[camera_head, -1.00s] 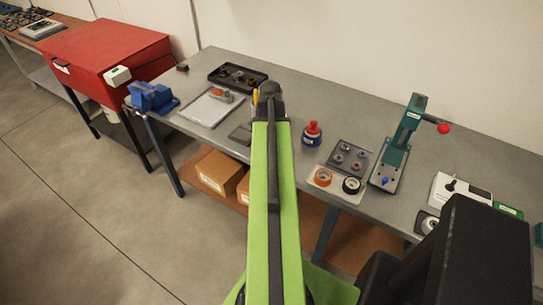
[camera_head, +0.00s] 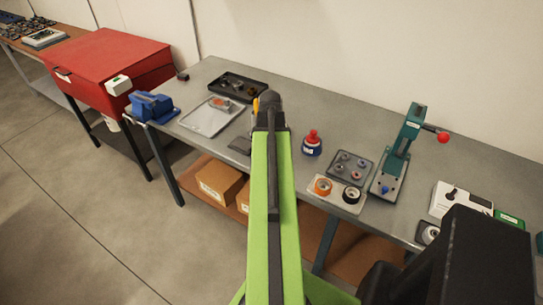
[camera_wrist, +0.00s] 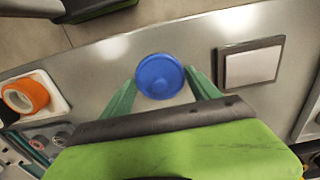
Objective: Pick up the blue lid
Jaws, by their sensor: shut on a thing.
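The blue lid (camera_wrist: 160,76) is a round disc with a raised ring, seen from above in the wrist view. My gripper (camera_wrist: 161,81) is shut on it, with one green finger at each side of its rim. The grey bench top lies below; I cannot tell whether the lid touches it. In the head view my green arm hides the lid and the fingers.
A square pad (camera_wrist: 250,64) lies right of the lid.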

